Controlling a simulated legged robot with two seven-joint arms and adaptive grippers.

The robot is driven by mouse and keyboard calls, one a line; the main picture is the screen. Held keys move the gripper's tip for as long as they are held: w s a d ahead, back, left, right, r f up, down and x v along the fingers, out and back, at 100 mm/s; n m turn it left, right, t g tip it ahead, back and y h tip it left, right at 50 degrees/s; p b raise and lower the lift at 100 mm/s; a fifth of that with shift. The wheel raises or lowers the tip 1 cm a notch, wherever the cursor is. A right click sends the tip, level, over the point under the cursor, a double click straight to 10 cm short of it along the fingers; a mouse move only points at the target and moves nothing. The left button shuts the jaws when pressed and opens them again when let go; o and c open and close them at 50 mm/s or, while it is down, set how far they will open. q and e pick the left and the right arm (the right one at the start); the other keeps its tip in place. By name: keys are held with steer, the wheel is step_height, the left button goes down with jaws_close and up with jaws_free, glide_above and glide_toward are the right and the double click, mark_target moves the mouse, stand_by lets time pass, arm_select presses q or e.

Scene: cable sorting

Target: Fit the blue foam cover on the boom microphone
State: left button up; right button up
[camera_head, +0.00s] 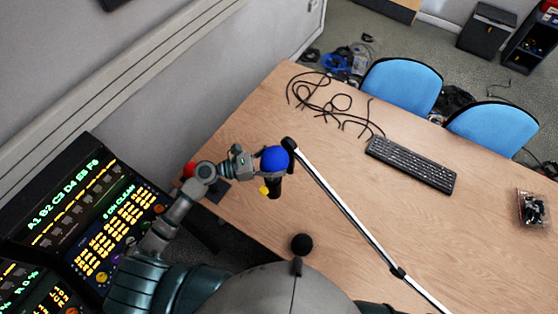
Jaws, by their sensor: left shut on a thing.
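The blue foam cover (274,159) is a round ball beside the upper end of the boom arm (345,212). A short dark cylinder (274,188), which looks like the microphone body, shows directly below the blue ball. I cannot tell whether the cover is seated on it or only overlaps it from this angle. My left gripper (256,163) reaches in from the left and is shut on the blue foam cover. The far side of the cover and the contact are hidden. My right gripper is not in view.
A black ball (301,243) is near the desk's front edge. A tangled black cable (325,103) and a keyboard (411,163) lie on the wooden desk (480,215). A lit control panel (95,225) is at left, a small bag (532,208) at right. Blue chairs (402,84) stand behind.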

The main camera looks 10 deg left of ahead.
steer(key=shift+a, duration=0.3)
arm_select(q)
steer(key=shift+f, duration=0.15)
steer(key=shift+f, duration=0.2)
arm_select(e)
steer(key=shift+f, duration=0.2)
arm_select(q)
steer(key=shift+s+f+b, duration=0.1)
steer(key=shift+f+b, duration=0.25)
steer(key=shift+b, duration=0.1)
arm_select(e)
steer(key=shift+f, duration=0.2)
arm_select(q)
steer(key=shift+f+b, duration=0.4)
steer(key=shift+f, duration=0.25)
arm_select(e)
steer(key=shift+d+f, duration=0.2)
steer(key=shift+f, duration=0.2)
arm_select(q)
steer(key=shift+f, duration=0.35)
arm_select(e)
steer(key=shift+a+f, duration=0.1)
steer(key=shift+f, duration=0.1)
arm_select(q)
steer(key=shift+f+b, duration=0.35)
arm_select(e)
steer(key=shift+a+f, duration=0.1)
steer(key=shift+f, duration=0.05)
